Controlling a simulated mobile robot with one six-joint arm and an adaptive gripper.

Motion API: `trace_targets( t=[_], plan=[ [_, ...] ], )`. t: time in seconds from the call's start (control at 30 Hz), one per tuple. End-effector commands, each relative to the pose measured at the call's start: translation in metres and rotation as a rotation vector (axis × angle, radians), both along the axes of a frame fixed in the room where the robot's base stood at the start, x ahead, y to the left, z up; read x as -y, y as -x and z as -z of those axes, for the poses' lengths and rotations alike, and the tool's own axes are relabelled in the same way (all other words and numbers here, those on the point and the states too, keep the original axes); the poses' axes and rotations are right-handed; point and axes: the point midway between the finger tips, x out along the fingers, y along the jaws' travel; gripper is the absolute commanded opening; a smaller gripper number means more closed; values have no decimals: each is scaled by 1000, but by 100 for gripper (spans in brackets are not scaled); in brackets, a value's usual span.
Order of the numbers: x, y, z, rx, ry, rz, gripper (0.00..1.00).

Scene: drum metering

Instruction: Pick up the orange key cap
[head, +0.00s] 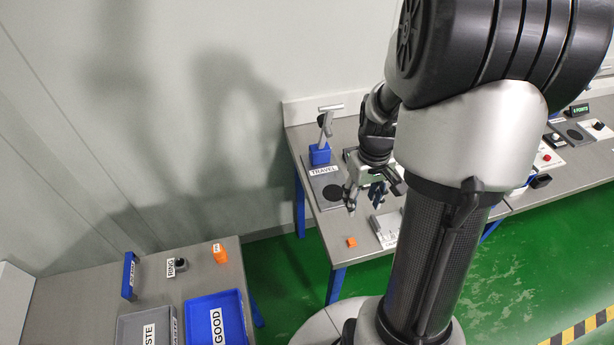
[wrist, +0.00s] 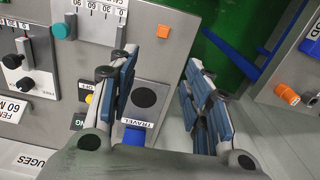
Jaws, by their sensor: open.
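The small square orange key cap (head: 351,242) lies on the grey bench near its front left corner. In the wrist view the orange key cap (wrist: 162,31) shows near the bench edge, beyond my fingertips and between their lines. My gripper (head: 364,200) hangs above the bench, behind the cap in the head view, with its fingers apart and nothing between them. In the wrist view my gripper (wrist: 162,62) has its blue-padded fingers wide open. It is clear of the cap.
A blue stand with a grey handle (head: 320,152) rises by the TRAVEL plate (head: 327,186). The left table (head: 200,277) holds another orange piece (head: 219,253), a RING part (head: 180,265) and the GOOD tray (head: 238,305).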

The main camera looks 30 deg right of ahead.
Motion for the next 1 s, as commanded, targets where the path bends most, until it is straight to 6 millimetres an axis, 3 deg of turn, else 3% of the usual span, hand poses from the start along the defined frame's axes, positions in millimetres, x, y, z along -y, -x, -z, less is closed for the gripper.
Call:
trace_targets(
  t=[0.17, 0.6, 1.0],
  plan=[
    [5, 2, 22, -10, -6, 5, 45],
    [3, 2, 113, -9, -6, 4, 45],
    [1, 0, 143, -8, -6, 3, 45]
  ],
)
